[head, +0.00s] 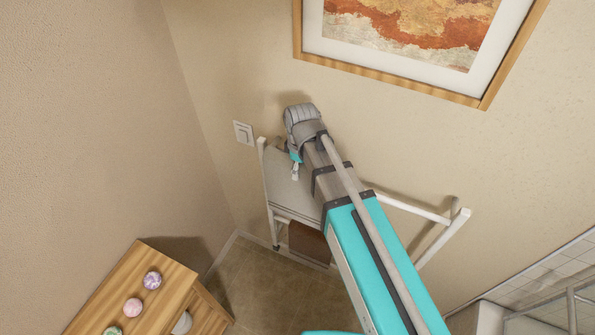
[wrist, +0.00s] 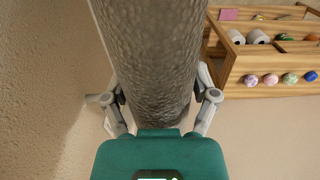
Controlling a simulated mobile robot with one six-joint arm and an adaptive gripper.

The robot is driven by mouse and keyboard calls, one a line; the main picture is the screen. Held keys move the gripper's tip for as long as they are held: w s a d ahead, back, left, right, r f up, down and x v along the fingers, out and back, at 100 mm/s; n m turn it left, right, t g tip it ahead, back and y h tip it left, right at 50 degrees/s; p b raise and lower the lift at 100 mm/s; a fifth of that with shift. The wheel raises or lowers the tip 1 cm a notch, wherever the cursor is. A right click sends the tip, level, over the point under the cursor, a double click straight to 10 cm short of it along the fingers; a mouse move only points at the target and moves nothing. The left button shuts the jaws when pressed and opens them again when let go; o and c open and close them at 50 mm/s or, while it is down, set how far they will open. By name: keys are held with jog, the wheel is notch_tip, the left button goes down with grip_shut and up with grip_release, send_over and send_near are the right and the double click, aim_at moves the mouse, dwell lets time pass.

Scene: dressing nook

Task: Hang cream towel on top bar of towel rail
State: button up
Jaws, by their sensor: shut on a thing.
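The cream towel (head: 285,188) shows in the head view as a pale panel at the left part of the white towel rail (head: 440,238). In the wrist view a textured cloth, greyish in shadow (wrist: 155,50), fills the middle between my fingers. My gripper (head: 295,165) is at the rail's left part, mostly hidden by my wrist and arm. In the wrist view my gripper (wrist: 160,92) has its fingers on both sides of the cloth, shut on it. My arm covers the middle of the rail, so I cannot tell whether the towel rests on the top bar.
A brown cloth (head: 309,243) hangs low on the rail. A light switch (head: 243,133) and a framed picture (head: 400,75) are on the wall. A wooden unit (head: 145,285) with round coloured knobs stands at lower left, also in the wrist view (wrist: 235,78). A tiled edge is at right.

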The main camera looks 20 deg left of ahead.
jog(key=shift+w+d, duration=0.15)
jog(key=shift+w, duration=1.75)
jog(key=shift+w+d, duration=0.15)
jog(key=shift+w, duration=1.75)
jog(key=shift+f+b, duration=5.9)
jog(key=o, duration=1.2)
jog(key=shift+s, duration=0.1)
jog(key=shift+r, duration=0.1)
notch_tip(320, 180, up, 11)
jog(key=p, duration=1.1)
jog(key=shift+r, duration=0.2)
jog(key=s+a, duration=0.1)
jog(key=s, duration=1.5)
jog(key=shift+a+p, duration=0.15)
jog(key=shift+p, duration=0.25)
